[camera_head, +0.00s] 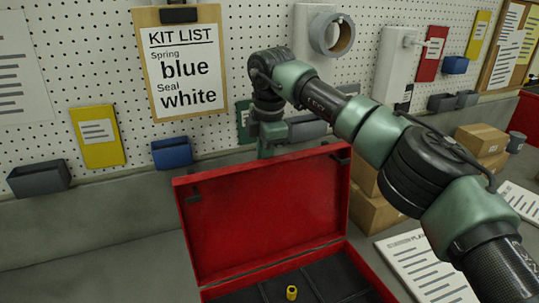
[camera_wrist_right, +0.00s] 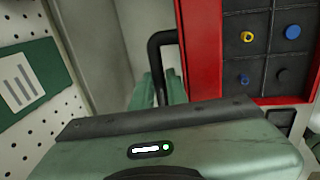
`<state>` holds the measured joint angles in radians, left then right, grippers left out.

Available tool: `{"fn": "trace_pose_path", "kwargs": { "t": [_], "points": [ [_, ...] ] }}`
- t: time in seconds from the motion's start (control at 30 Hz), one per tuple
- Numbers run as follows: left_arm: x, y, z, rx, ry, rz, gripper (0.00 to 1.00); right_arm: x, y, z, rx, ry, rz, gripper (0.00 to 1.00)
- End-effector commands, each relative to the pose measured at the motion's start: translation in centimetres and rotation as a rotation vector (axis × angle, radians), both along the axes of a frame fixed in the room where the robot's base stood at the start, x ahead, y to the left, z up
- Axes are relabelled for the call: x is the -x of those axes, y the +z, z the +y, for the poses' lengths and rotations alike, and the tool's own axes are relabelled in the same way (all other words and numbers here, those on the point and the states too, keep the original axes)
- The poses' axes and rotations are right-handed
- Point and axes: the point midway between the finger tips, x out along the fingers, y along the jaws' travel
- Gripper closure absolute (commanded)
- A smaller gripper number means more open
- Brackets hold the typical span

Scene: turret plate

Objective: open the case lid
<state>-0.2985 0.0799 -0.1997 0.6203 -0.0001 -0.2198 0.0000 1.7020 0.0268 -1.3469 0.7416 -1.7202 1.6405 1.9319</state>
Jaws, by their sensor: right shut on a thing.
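The red case (camera_head: 370,272) has its lid (camera_head: 262,215) raised, standing steeply with its inner face toward me. My right gripper (camera_wrist_right: 165,90) is shut on the lid's black handle (camera_wrist_right: 155,50), seen in the right wrist view. In the head view my right arm reaches over to the lid's far side, where the lid hides the fingertips and handle. The lid's red edge also shows in the wrist view. My left gripper is not in view.
The case's dark compartments hold a yellow part (camera_head: 291,293) and blue and dark pieces (camera_wrist_right: 292,32). A pegboard wall (camera_head: 100,75) stands close behind. Cardboard boxes (camera_head: 378,213) and a printed sheet (camera_head: 425,262) lie right of the case. The grey surface at left is bare.

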Motion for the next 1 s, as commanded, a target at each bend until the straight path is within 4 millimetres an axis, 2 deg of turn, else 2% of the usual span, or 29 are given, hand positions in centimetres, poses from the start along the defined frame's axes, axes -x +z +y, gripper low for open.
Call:
{"fn": "trace_pose_path", "kwargs": {
  "t": [0.03,0.47,0.5,0.57,0.6,1.0],
  "points": [
    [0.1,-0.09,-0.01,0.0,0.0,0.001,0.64,0.1,-0.51,0.1,0.002,0.003,0.007,1.0],
    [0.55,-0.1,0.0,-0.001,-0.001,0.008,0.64,-0.01,-0.44,0.19,0.001,0.001,0.002,1.0],
    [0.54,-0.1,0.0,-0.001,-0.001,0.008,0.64,-0.02,-0.43,0.19,0.001,0.001,0.002,0.83],
    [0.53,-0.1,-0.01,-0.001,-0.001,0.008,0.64,-0.03,-0.42,0.18,0.0,0.0,0.001,0.66],
    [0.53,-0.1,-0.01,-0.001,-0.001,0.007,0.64,-0.03,-0.43,0.17,0.0,0.0,0.001,0.64],
    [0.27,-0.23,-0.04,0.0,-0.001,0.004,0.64,-0.04,0.05,0.14,-0.001,-0.002,-0.002,0.64]
  ]
}}
